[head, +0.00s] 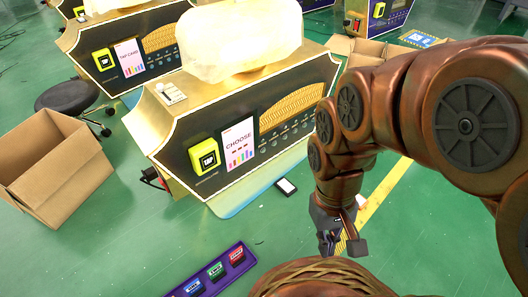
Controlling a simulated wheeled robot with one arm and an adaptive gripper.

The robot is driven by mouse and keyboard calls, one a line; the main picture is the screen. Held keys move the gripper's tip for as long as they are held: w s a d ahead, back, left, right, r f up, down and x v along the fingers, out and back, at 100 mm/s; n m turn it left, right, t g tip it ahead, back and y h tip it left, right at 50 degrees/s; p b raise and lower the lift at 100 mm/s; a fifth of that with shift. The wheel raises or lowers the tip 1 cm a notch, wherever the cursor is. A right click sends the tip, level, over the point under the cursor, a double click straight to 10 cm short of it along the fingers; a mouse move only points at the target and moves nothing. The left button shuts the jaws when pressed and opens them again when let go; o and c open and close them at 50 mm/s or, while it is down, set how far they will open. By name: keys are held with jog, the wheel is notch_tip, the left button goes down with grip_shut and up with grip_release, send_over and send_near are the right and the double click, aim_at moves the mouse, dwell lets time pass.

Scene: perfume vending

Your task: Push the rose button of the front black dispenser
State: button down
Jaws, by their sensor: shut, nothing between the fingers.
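The front black dispenser (276,153) stands in the middle of the head view, a gold-edged box with a black front panel and a large white lump on top. Its panel carries a yellow TAP reader (204,156), a "CHOOSE" card (239,144) with coloured bars, a gold woven panel (291,105) and a row of small round buttons (285,134). The buttons are too small to tell which is rose. My gripper (341,246) is shut and empty, pointing down over the floor, below and right of the panel and apart from it.
A purple tray (208,274) with several coloured items lies at the bottom. A dark device (286,186) lies by the dispenser's base. An open cardboard box (54,165) and a black stool (70,96) stand left. More dispensers stand behind.

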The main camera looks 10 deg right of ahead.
dwell(0.7)
notch_tip(320, 180, up, 12)
jog(key=w+a+n+p, duration=0.1)
jog(key=w+a+p, duration=0.1)
jog(key=p, duration=0.9)
jog(key=shift+m+g, duration=0.4)
jog(key=s, duration=0.1)
jog(key=s+d+p, duration=0.1)
jog(key=s, duration=0.1)
jog(key=s+d+r, duration=0.1)
jog(key=shift+s+p, duration=0.3)
jog(key=shift+s, duration=0.1)
